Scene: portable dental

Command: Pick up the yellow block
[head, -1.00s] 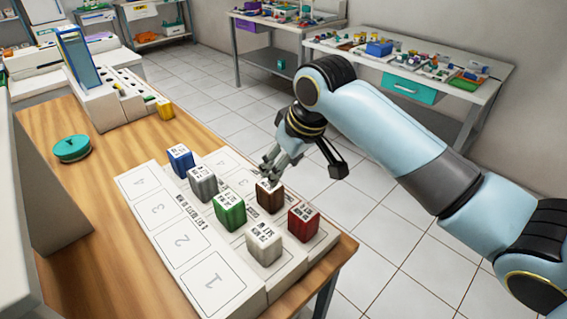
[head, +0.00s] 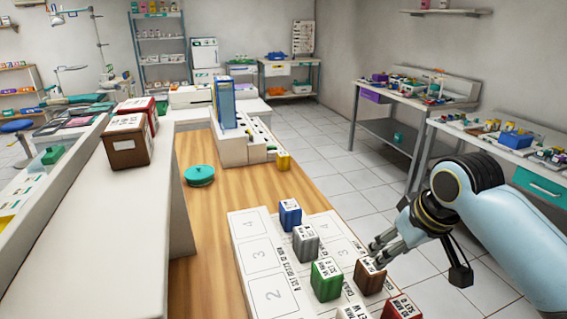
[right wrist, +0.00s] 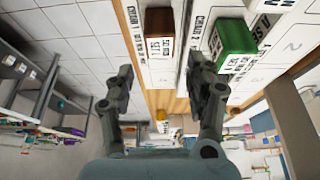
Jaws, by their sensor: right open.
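The yellow block (head: 283,160) is small in the head view. It sits by the right side of the white holder on the wooden counter, beyond the rack of coloured blocks. In the right wrist view a yellow block (right wrist: 161,126) shows far off, between the two fingers. My right gripper (head: 376,252) is open and empty, beside the brown block (head: 369,276) at the rack's right side. In the right wrist view the open gripper (right wrist: 160,82) has its fingers wide apart. My left gripper is not in view.
A numbered white rack (head: 255,255) holds blue (head: 290,214), grey (head: 305,243), green (head: 326,280) and red (head: 402,307) blocks. A white holder (head: 238,150) with a blue panel stands beyond. A teal disc (head: 199,175) lies on the counter. Brown and red boxes (head: 127,142) stand on a ledge.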

